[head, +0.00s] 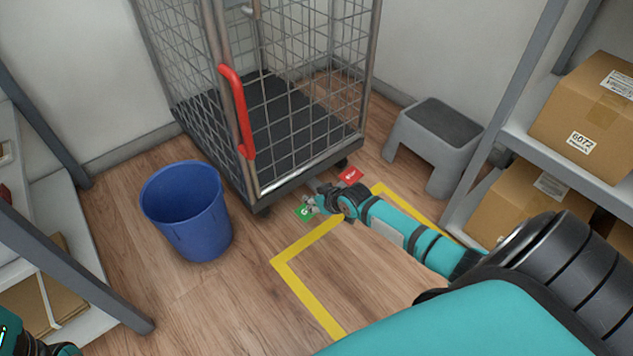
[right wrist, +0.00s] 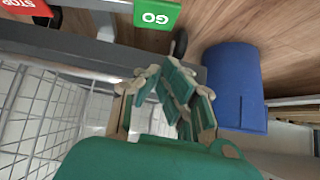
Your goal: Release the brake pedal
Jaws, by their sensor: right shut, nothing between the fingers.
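The wire cage trolley (head: 300,110) stands against the back wall with a red handle (head: 238,110). At its base are a red STOP pedal (head: 350,175) and a green GO pedal (head: 305,212). The right wrist view shows the STOP pedal (right wrist: 24,6) cut off at the top left and the GO pedal (right wrist: 157,13) at the top. My right gripper (head: 312,204) is at the GO pedal, partly covering it; its fingers (right wrist: 170,78) are shut and empty. I cannot tell whether they touch it.
A blue bin (head: 187,212) stands left of the pedals. A grey step stool (head: 432,140) is right of the trolley. Shelves with boxes (head: 590,105) line the right side, and another shelf (head: 70,225) the left. Yellow tape (head: 300,280) marks open floor in front.

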